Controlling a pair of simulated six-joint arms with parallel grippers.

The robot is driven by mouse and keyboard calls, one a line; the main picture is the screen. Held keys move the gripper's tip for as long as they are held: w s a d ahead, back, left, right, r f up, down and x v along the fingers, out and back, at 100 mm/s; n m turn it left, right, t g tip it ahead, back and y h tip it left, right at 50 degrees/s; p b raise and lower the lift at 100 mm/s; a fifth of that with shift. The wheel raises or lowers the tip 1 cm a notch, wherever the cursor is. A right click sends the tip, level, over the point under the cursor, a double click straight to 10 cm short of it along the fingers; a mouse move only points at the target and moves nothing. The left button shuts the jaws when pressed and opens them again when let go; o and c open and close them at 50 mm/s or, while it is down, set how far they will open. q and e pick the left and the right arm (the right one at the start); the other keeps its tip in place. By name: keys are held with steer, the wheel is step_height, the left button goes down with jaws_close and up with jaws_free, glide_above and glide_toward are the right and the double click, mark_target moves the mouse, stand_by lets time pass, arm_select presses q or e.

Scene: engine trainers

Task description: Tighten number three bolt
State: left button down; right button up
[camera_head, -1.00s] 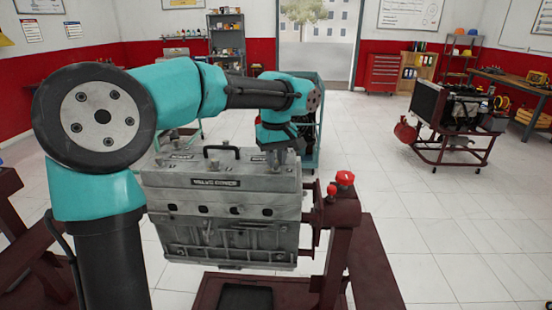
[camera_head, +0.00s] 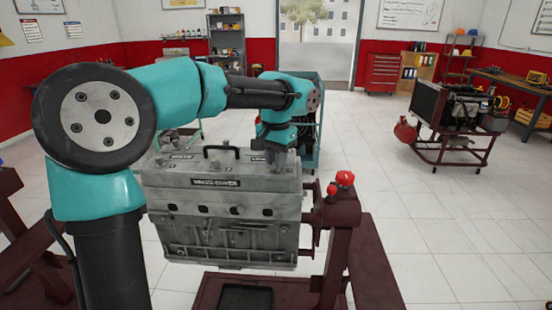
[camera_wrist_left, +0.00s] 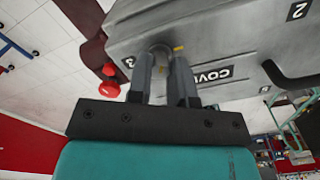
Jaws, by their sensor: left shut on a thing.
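The grey engine block (camera_head: 225,205) with its valve cover (camera_head: 220,170) sits on the dark red stand. My left gripper (camera_head: 277,158) points down at the right end of the cover. In the left wrist view its fingers (camera_wrist_left: 162,68) are shut around a grey bolt (camera_wrist_left: 160,50) with a small yellow mark, at the cover's corner. A label (camera_wrist_left: 129,62), partly covered by a finger and seemingly a 3, is beside this bolt. A number 2 label (camera_wrist_left: 297,11) shows at another corner. In the head view the gripper hides the bolt. My right gripper is not in view.
A black handle (camera_head: 221,150) rises from the middle of the cover. A red knob (camera_head: 344,178) tops the stand's post (camera_head: 338,215) just right of the engine. A teal cart (camera_head: 308,140) stands behind.

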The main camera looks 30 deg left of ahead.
arm_select(q)
steer(key=m, duration=1.1)
steer(key=shift+m, duration=0.3)
stand_by(0.3)
steer(key=c, duration=1)
jaws_free()
steer(key=shift+r, duration=0.1)
step_height(320, 180, up, 17)
steer(key=shift+r, duration=0.15)
